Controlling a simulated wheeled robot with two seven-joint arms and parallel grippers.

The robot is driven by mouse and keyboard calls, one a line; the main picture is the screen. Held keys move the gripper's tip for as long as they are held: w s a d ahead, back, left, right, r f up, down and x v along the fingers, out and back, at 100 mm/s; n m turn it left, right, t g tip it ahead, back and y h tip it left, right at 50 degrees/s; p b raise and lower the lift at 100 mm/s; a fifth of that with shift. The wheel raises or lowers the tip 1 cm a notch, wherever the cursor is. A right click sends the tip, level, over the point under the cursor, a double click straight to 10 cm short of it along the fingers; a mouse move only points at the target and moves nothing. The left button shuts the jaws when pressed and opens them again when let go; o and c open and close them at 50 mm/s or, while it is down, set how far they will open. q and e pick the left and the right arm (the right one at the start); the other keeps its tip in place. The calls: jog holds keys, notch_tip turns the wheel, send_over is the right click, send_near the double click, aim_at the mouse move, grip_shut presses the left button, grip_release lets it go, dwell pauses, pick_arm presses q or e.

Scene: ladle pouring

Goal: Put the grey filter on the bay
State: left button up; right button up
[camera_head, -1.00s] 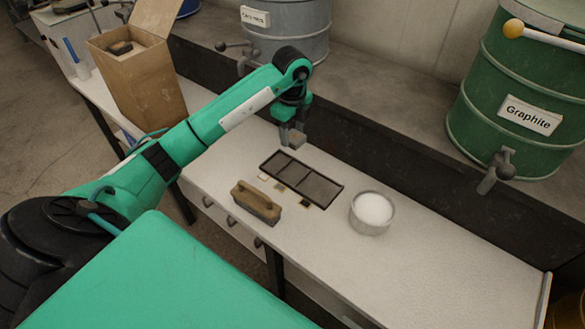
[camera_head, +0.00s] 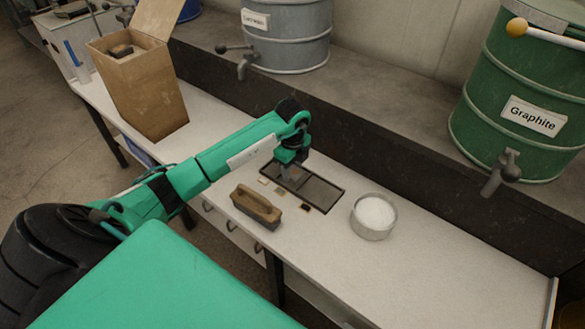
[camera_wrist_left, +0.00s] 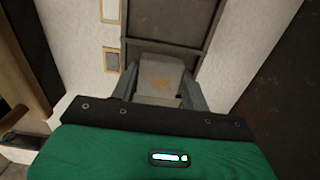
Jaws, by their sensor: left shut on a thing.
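The bay is a dark, shallow tray (camera_head: 322,190) with divided compartments, lying on the white bench; part of it shows at the top of the left wrist view (camera_wrist_left: 167,18). My left gripper (camera_head: 291,170) is shut on the grey filter (camera_wrist_left: 160,80), a pale grey block with a brownish patch on its face. The gripper holds it over the far-left end of the tray, and the arm hides part of that end. I cannot tell whether the filter touches the tray. My right gripper is not in view.
Small square swatches (camera_head: 304,208) lie along the tray's near side. A brown wooden-looking block (camera_head: 256,205) is nearer, and a round bowl of white material (camera_head: 373,216) stands right of the tray. A cardboard box (camera_head: 145,95) stands at left. Drums with taps (camera_head: 510,115) stand behind.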

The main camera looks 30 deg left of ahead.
aim_at(293, 171)
pick_arm(q)
jog(key=shift+f, duration=0.1)
jog(key=o, duration=0.6)
jog(key=shift+o, duration=0.2)
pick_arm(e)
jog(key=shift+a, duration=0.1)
pick_arm(q)
notch_tip(293, 171, up, 6)
jog(key=shift+r+p, duration=0.1)
jog(key=shift+p, duration=0.35)
notch_tip(293, 171, up, 6)
jog(key=shift+p, duration=0.3)
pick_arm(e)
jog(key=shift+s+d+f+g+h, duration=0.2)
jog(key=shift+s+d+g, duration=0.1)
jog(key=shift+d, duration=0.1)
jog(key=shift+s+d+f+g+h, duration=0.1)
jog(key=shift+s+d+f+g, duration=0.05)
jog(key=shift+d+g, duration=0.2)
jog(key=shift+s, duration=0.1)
